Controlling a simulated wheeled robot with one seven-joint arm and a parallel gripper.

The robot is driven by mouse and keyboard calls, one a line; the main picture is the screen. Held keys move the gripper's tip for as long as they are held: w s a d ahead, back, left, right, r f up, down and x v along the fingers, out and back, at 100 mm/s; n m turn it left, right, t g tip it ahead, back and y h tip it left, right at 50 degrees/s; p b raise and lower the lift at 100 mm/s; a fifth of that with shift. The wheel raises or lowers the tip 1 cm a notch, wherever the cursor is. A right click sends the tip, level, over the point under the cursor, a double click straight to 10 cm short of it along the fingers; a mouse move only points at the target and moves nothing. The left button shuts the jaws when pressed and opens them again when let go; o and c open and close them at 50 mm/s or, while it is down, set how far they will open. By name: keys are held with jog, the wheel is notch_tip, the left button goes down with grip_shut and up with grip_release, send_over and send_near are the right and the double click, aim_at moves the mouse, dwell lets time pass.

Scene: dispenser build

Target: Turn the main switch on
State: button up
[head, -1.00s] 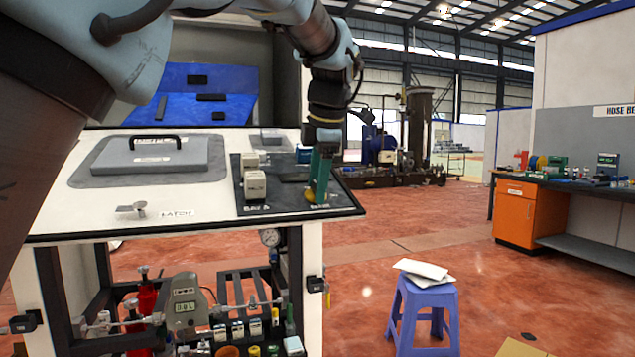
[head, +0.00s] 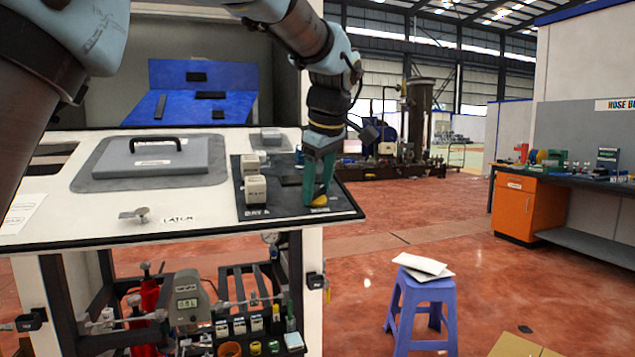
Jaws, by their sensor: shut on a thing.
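The main switch appears to be the small yellow knob (head: 319,201) at the right end of the dark panel plate, by a small label too blurred to read surely. My gripper (head: 317,195) points down over this spot. Its green fingers are shut on the yellow knob and hide most of it. I cannot tell which way the knob is turned.
Two pale blocks (head: 256,189) stand on the dark plate left of my gripper. A grey lid with a black handle (head: 155,143) and a metal latch (head: 135,214) lie further left on the white bench top. A purple stool (head: 422,302) stands on the floor at right.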

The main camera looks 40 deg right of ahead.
jog(key=m+p, duration=0.1)
jog(key=m, duration=0.3)
jog(key=shift+m+p, duration=0.5)
jog(key=shift+m, duration=1)
jog(key=o, duration=1.4)
jog(key=shift+r, duration=0.1)
jog(key=b+v, duration=0.1)
jog(key=v, duration=0.9)
jog(key=shift+s+r, duration=0.1)
jog(key=shift+r, duration=0.2)
